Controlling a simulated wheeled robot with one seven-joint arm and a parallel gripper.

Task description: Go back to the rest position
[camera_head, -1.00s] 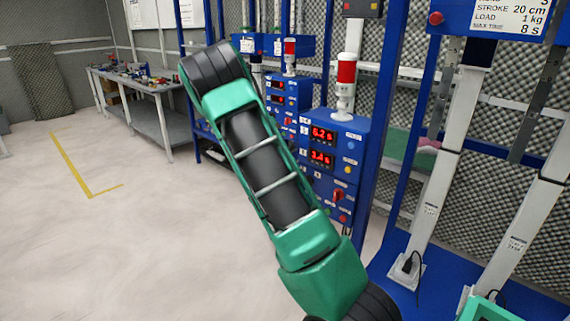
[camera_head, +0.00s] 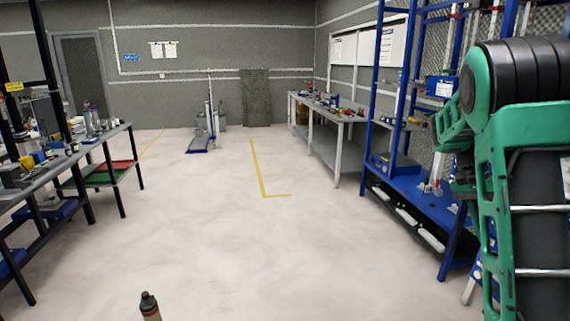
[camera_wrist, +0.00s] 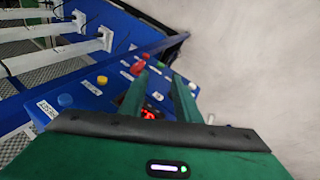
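My green arm fills the right edge of the head view, bent, with its black joint at the top right. In the wrist view my gripper (camera_wrist: 160,78) shows two green fingers with a gap between them and nothing held. Beyond the fingers is a blue control panel (camera_wrist: 92,82) with coloured buttons and a red lit display (camera_wrist: 150,113), partly hidden by the fingers. I cannot tell whether the fingers touch the panel.
The pale floor (camera_head: 200,230) is clear in the middle. A bottle (camera_head: 149,305) stands at the bottom edge. A workbench (camera_head: 75,153) is at left, another table (camera_head: 325,113) at the back right. A blue rack (camera_head: 400,184) stands at right beside my arm.

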